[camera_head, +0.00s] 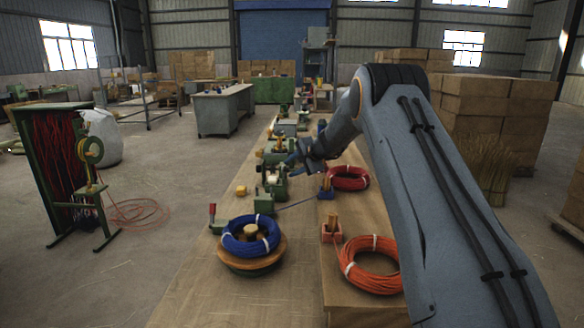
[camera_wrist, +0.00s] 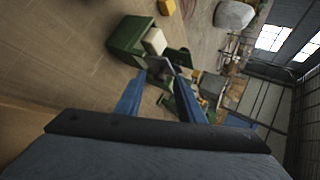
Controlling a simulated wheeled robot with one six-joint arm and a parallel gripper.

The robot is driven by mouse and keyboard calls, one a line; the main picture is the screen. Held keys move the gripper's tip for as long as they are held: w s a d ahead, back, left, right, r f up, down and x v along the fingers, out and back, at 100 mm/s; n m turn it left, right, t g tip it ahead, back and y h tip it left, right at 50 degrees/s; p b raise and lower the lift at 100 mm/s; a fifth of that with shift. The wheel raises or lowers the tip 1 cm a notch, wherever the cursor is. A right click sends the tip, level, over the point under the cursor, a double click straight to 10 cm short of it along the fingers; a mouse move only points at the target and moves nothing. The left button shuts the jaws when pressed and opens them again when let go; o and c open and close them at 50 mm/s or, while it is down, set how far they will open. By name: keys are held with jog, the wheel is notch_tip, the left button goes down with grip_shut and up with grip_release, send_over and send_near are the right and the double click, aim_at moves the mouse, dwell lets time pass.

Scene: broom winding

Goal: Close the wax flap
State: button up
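A green wax box holds a cream wax block (camera_wrist: 154,42) in the wrist view; the box (camera_wrist: 127,36) lies just beyond my fingertips. A dark green flap (camera_wrist: 180,57) stands out from the box on the block's right side, so the box looks open. My gripper (camera_wrist: 161,76) has its two blue fingers apart, with a small grey plate showing between the tips. I cannot tell whether a finger touches the flap. In the head view my gripper (camera_head: 296,155) is above the bench, close to the green box (camera_head: 276,186), partly covering that area.
On the wooden bench (camera_head: 200,290) lie a blue coil (camera_head: 250,250) on a round stand, an orange coil (camera_head: 372,277) and a red coil (camera_head: 352,180). More green machines stand behind. A rack of red cord (camera_head: 60,160) stands on the floor at left.

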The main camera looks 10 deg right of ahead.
grip_shut()
